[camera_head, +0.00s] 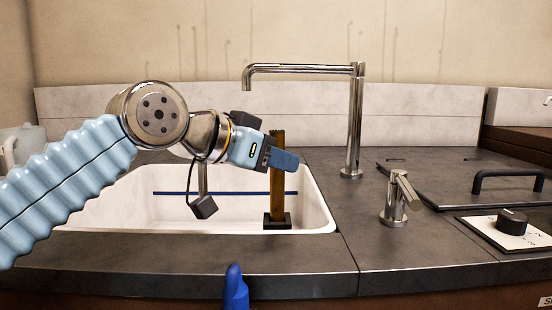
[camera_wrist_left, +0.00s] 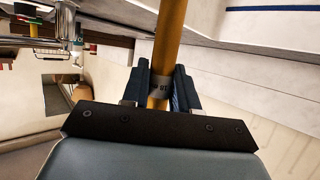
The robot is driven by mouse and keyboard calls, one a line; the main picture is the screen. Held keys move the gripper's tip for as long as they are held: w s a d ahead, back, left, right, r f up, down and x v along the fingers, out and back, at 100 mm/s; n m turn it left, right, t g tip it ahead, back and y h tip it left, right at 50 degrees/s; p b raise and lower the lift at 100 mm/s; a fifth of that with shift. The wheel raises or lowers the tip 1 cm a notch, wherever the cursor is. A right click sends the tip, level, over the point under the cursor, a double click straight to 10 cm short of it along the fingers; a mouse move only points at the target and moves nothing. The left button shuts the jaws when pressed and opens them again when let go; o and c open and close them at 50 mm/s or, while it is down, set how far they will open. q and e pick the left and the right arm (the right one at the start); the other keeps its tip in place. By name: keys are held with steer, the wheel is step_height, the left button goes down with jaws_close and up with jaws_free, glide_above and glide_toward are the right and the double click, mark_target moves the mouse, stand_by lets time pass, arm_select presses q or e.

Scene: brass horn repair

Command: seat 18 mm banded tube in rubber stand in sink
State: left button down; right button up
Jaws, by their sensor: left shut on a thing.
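The brass-coloured tube (camera_head: 277,197) stands about upright in the sink in the head view. My left gripper (camera_head: 281,159) is shut on its upper part, with a short length showing above the fingers. In the left wrist view, the tube (camera_wrist_left: 171,28) runs between the fingers of my left gripper (camera_wrist_left: 162,88). The black rubber stand (camera_head: 277,222) is at the tube's lower end. The tube's end meets it in the picture, but I cannot tell how deep it sits. My right gripper is not seen.
The white sink (camera_head: 325,215) has a dark blue line along its back wall. A chrome faucet (camera_head: 355,120) stands behind right, and a small chrome tap (camera_head: 397,200) stands right. A blue rounded object (camera_head: 236,289) shows at the front edge. Dark counter surrounds the sink.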

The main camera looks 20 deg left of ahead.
arm_select(q)
steer(key=shift+f+b, duration=1.2)
steer(key=shift+f, duration=0.2)
steer(key=c, duration=0.8)
jaws_free()
steer(key=p+v, duration=0.1)
steer(key=v, duration=1.3)
steer(key=shift+d, duration=0.1)
